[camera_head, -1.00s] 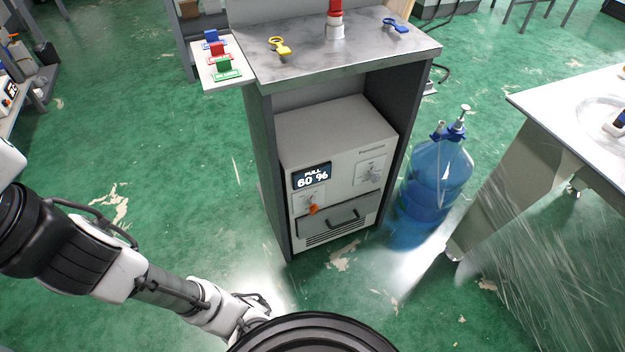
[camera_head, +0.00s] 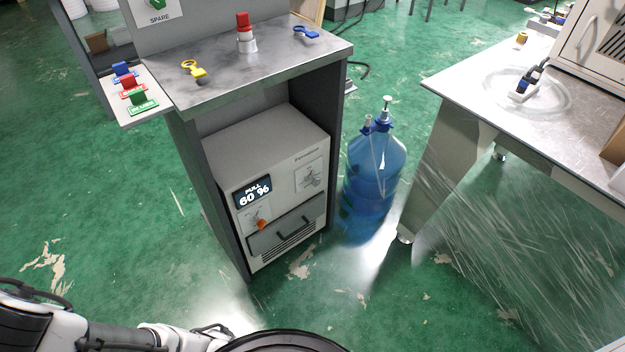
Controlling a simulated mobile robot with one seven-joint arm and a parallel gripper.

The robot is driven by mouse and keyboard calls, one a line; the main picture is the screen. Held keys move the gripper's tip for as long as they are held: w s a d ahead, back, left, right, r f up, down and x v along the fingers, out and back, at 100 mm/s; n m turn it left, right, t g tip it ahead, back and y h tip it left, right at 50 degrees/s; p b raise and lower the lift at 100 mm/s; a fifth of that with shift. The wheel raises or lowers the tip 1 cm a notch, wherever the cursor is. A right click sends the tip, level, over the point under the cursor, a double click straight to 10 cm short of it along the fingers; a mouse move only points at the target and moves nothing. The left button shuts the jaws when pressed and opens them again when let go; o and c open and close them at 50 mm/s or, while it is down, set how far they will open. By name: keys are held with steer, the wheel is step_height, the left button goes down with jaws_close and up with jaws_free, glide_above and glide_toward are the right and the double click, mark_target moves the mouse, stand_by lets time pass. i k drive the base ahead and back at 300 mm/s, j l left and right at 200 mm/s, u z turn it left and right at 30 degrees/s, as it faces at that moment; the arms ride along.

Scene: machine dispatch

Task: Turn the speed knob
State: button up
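A grey machine (camera_head: 262,158) sits on the lower shelf of a dark cabinet. Below the display is a small plate with an orange knob (camera_head: 261,224). To the upper right is another plate with a grey knob or switch (camera_head: 309,176). I cannot read which one is labelled as the speed knob. A drawer with a dark handle (camera_head: 296,229) is under them and looks shut. My arm shows at the lower left, well away from the machine; my gripper cannot be made out.
The cabinet top (camera_head: 268,74) holds a yellow tag (camera_head: 195,70), a red-topped piece (camera_head: 245,32) and a blue tag (camera_head: 305,33). A blue water bottle (camera_head: 372,172) stands right of the cabinet. A metal table (camera_head: 470,92) is further right. Green floor is clear in front and left.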

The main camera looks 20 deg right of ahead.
mark_target(315, 181)
steer(key=l, duration=0.5)
steer(key=k+l+u, duration=0.1)
steer(key=l, duration=0.4)
steer(key=k+l, duration=0.1)
steer(key=l, duration=0.4)
steer(key=u, duration=0.05)
